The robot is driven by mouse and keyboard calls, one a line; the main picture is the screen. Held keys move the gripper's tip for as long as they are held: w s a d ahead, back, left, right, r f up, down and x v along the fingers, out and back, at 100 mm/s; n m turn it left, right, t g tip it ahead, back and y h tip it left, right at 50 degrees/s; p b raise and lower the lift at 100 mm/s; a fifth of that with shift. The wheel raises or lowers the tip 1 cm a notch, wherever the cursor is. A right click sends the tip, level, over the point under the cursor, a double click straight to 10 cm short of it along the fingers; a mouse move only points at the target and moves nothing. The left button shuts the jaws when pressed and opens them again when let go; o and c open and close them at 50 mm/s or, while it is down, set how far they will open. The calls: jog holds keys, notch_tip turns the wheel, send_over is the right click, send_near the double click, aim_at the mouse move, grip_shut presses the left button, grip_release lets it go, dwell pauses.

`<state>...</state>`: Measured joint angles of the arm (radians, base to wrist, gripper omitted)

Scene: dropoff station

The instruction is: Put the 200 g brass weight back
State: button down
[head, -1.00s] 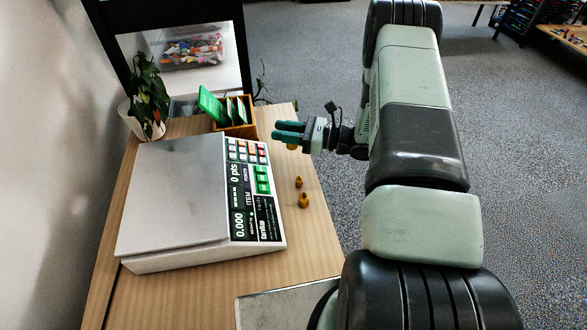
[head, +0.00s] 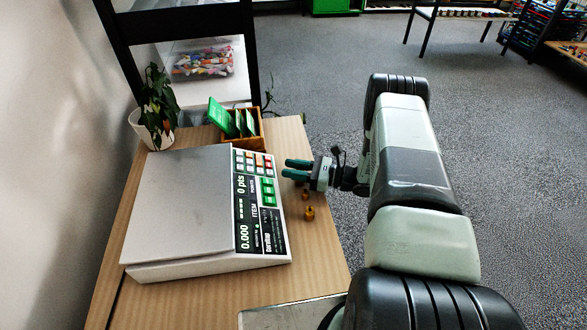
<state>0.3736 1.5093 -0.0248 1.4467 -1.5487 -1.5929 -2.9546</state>
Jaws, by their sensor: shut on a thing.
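My gripper (head: 297,170) is shut on a small brass weight (head: 299,183), which shows only as a yellowish bit under the fingers, near the table's right edge. Most of it is hidden by the fingers. No mass marking can be read. Two other brass weights stand on the wooden table just nearer than my gripper: one (head: 307,195) close below it, and a slightly larger one (head: 309,213) nearer still. The held weight seems in line with them; I cannot tell whether it touches the table.
A white counter scale (head: 185,205) reading 0.000 fills the left of the wooden table (head: 290,140). Behind it are a wooden box (head: 256,142) with green cards and a potted plant (head: 157,110). The table's right edge runs close by the weights.

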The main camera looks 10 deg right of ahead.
jog(key=c, duration=0.8)
grip_release()
jog(key=shift+f, duration=0.1)
jog(key=shift+d, duration=0.15)
jog(key=v, duration=1.1)
jog(key=shift+s+d, duration=0.2)
jog(key=shift+d, duration=0.1)
